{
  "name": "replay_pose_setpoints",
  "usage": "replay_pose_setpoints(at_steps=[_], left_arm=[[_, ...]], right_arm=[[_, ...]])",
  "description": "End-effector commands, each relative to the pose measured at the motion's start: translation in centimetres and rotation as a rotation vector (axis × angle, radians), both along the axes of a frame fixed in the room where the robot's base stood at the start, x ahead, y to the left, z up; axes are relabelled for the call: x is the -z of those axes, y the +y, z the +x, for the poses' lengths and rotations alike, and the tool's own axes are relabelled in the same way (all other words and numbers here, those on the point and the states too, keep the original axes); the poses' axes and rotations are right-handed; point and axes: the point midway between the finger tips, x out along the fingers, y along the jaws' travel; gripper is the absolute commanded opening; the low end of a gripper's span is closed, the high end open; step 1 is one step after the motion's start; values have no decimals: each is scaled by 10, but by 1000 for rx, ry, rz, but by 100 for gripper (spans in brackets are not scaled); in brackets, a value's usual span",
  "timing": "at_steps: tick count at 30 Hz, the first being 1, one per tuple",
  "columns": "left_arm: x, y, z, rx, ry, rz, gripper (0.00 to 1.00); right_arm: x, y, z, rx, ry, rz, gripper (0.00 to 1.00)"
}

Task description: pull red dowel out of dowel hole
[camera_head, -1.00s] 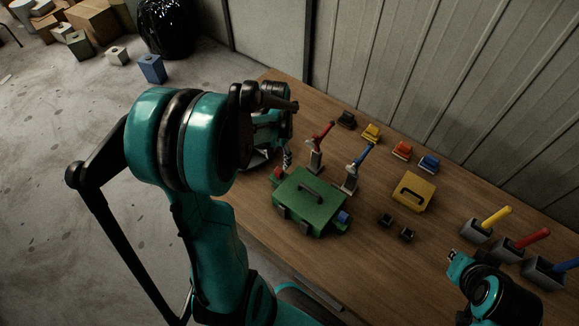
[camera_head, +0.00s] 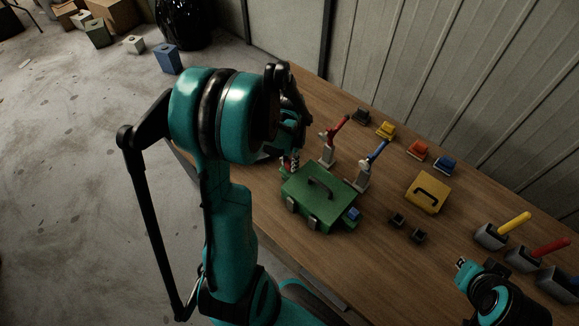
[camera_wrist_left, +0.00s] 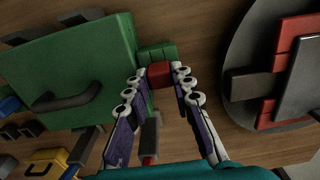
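The red dowel (camera_wrist_left: 159,75) shows as a short red block at the green mould's edge, beside a green lug (camera_wrist_left: 157,52). The green mould (camera_head: 325,197) has a dark handle and lies on the table; it also fills the upper left of the left wrist view (camera_wrist_left: 85,60). My left gripper (camera_wrist_left: 160,82) is open, with its fingertips on either side of the red dowel and small gaps visible. In the head view my left gripper (camera_head: 291,160) is at the mould's far left corner, and the dowel is mostly hidden. My right gripper (camera_head: 462,266) is empty over the front right; its opening is unclear.
A blue dowel (camera_head: 353,213) sits at the mould's right side. Red-handled (camera_head: 333,140) and blue-handled (camera_head: 368,165) tools stand behind it. A yellow case (camera_head: 427,193) is to the right. A dark round plate (camera_wrist_left: 245,60) with red and grey blocks lies close right of the left gripper.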

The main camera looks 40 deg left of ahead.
Motion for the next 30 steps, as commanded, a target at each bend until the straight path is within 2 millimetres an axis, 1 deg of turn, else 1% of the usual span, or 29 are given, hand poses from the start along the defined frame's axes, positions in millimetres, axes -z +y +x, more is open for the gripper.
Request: replay_pose_setpoints(at_steps=[9,13,17,21,22,26,30], left_arm=[[0,0,0,0,0,0,0],[-5,0,0,0,0,0,0],[-19,0,0,0,0,0,0],[-42,0,0,0,0,0,0],[-47,-2,0,1,0,0,0],[-59,-27,6,5,0,0,0],[-74,-53,12,6,0,0,0]], right_arm=[[0,0,0,0,0,0,0],[-2,0,0,0,0,0,0],[-8,0,0,0,0,0,0],[-18,0,0,0,0,0,0],[-19,0,0,0,0,0,0],[-24,0,0,0,0,0,0],[-31,0,0,0,0,0,0]])
